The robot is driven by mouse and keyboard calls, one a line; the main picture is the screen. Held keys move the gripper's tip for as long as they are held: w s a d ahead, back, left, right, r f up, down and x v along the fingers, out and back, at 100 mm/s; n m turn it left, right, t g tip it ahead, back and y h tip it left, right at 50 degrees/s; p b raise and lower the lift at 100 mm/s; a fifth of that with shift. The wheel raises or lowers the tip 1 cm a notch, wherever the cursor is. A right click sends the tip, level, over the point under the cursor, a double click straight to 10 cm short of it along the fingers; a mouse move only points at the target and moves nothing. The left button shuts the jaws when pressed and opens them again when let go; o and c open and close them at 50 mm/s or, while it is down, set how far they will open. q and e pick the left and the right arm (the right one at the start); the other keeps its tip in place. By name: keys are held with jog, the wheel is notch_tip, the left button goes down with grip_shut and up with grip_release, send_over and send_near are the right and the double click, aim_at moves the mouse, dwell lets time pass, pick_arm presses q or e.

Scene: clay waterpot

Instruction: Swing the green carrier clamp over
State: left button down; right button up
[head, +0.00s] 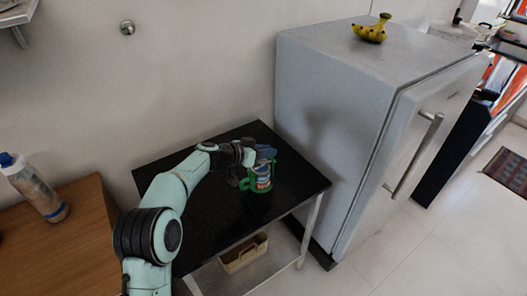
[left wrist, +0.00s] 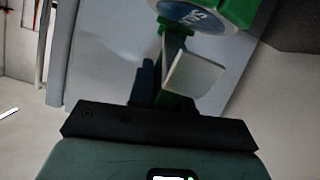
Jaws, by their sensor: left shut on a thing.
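The green carrier (head: 246,186) stands on the black-topped table (head: 222,208), around a can or jar with a blue, white and red label (head: 263,183). My left gripper (head: 262,155) is at the top of the carrier, shut on its green clamp. In the left wrist view the left gripper's fingers (left wrist: 172,75) close on a narrow green part of the clamp (left wrist: 163,28). Wider green carrier parts (left wrist: 236,12) and the labelled can (left wrist: 195,12) show beyond. The fingers partly hide the grip. My right gripper is not in view.
A grey fridge (head: 335,110) stands close to the table's right side, with bananas (head: 372,29) on top. A wooden surface (head: 75,225) with a bottle (head: 35,188) is at the left. A basket (head: 243,254) sits on the table's lower shelf. The tabletop around the carrier is clear.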

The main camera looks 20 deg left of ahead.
pick_arm(q)
jog(key=r+g+y+p, duration=0.1)
jog(key=p, duration=0.1)
jog(key=shift+w+d+g+p, duration=0.3)
jog(key=shift+w+d, duration=0.05)
jog(key=shift+w, duration=0.05)
jog(key=shift+w+d+f+g+y+p, duration=0.1)
jog(key=shift+w+f+g+y+p, duration=0.15)
jog(key=shift+p, duration=0.45)
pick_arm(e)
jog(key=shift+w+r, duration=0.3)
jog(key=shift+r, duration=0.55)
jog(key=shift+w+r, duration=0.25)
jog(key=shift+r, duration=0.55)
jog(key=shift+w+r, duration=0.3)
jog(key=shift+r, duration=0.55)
pick_arm(q)
jog(key=shift+s, duration=0.15)
jog(key=c, duration=1.1)
grip_release()
jog(key=b+v, duration=0.2)
jog(key=v, duration=1.1)
jog(key=shift+s+r, duration=0.1)
jog(key=shift+r, duration=0.1)
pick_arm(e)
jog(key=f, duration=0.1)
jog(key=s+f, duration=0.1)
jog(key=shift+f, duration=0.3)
